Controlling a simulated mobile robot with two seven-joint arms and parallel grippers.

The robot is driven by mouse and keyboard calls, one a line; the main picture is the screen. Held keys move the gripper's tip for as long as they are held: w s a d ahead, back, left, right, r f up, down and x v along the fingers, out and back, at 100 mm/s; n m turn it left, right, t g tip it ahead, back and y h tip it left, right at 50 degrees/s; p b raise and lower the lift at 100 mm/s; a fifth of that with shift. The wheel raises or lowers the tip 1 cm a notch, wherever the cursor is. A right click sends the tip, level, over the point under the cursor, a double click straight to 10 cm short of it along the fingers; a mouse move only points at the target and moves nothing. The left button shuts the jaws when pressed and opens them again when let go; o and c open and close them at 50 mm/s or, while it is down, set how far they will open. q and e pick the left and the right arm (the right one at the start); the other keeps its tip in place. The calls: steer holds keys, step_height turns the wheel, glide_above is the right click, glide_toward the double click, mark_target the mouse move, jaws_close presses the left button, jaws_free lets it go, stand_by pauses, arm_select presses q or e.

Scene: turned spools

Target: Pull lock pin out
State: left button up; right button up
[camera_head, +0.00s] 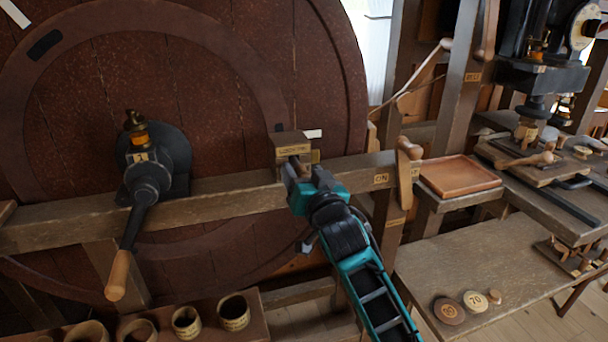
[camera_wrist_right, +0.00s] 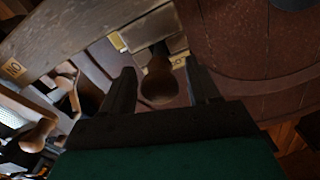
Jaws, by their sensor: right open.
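The wooden block (camera_head: 290,139) with a lock pin label sits on the horizontal beam, in front of the large brown wheel. My right gripper (camera_head: 298,172) is at the front of this block, and its body hides most of the pin. In the right wrist view my right gripper (camera_wrist_right: 160,90) is open, one finger on each side of a rounded brown pin knob (camera_wrist_right: 158,82). The knob stands out from the block (camera_wrist_right: 150,28) between the fingers, with gaps visible on both sides. My left gripper is not in view.
A crank (camera_head: 142,190) with a wooden handle is at the left. The beam (camera_head: 225,202) runs across to a wooden lever (camera_head: 407,170) beside an ON label. A shallow tray (camera_head: 460,178) and a bench with numbered discs (camera_head: 449,311) are at the right. Several cups (camera_head: 234,313) stand below.

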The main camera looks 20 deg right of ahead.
steer(key=shift+s, duration=0.6)
steer(key=s, duration=1.1)
steer(key=shift+s+d, duration=0.25)
steer(key=shift+s, duration=0.15)
steer(key=shift+f, duration=0.1)
steer(key=s+f+n+g, duration=0.1)
steer(key=s+f+g, duration=0.1)
steer(key=s+f, duration=0.3)
steer(key=s+d+f+n+g+y, duration=0.1)
steer(key=s+f, duration=0.5)
steer(key=f, duration=0.8)
steer(key=s+f+n+g, duration=0.3)
steer(key=s+f, duration=0.3)
steer(key=f, duration=0.4)
steer(key=shift+d+g, duration=0.15)
steer(key=shift+g, duration=0.45)
